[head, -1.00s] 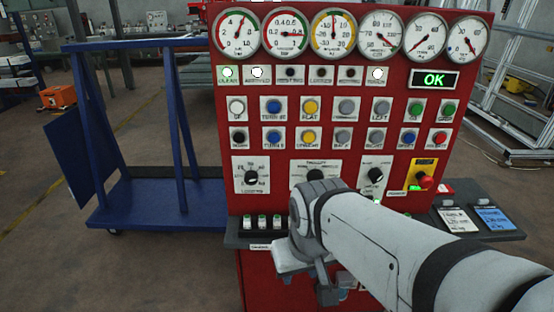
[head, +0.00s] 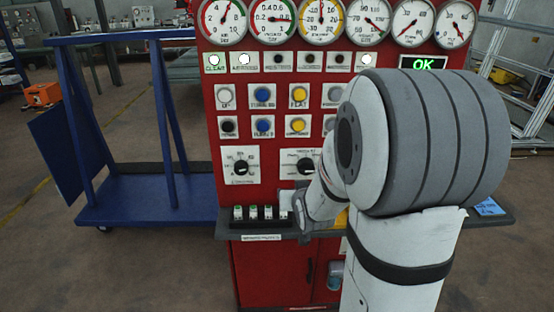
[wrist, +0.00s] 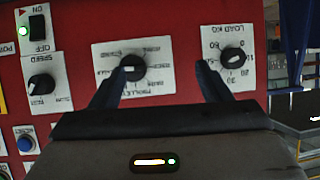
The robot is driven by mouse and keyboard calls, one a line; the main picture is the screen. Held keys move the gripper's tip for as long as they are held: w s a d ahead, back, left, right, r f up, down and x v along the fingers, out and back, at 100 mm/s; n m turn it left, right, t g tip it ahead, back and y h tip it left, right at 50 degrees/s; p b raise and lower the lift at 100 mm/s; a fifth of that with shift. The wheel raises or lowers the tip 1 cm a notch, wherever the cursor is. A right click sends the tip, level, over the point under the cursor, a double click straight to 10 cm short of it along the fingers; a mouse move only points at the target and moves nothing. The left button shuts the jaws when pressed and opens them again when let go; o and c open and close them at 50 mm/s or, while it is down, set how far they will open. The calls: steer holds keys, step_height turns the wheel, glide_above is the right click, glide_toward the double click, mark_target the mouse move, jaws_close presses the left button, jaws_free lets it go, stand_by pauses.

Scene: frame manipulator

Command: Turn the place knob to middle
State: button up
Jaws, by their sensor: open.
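Three black rotary knobs on white plates show upside down in the wrist view. The middle one (wrist: 132,67) has several position labels around it, too blurred to read surely, and may be the place knob. In the head view that knob (head: 305,166) sits at centre, near my arm. My gripper (wrist: 160,70) is open and empty before the red panel. In the wrist view its left fingertip overlaps the middle knob's lower left, while its right fingertip lies near the load knob (wrist: 232,58). Contact cannot be told. In the head view my arm hides the fingers.
The load knob also shows in the head view (head: 240,167). A grey ledge (head: 262,229) with small switches juts out below. A blue cart (head: 150,200) stands left.

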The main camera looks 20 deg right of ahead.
mark_target(306, 171)
steer(key=w+d+f+t, duration=0.1)
steer(key=w+d, duration=0.1)
steer(key=w, duration=0.1)
steer(key=w+d+m+t+h, duration=0.1)
steer(key=w+d+t, duration=0.1)
steer(key=w+d, duration=0.1)
steer(key=w+d+f+t+p, duration=0.1)
steer(key=w+d+t, duration=0.1)
steer(key=w, duration=0.3)
steer(key=shift+d+f+h, duration=0.35)
steer(key=shift+d+h, duration=0.05)
steer(key=shift+d, duration=0.2)
steer(key=c, duration=1)
steer(key=shift+o, duration=0.2)
steer(key=shift+f+b, duration=0.15)
steer(key=shift+b, duration=0.45)
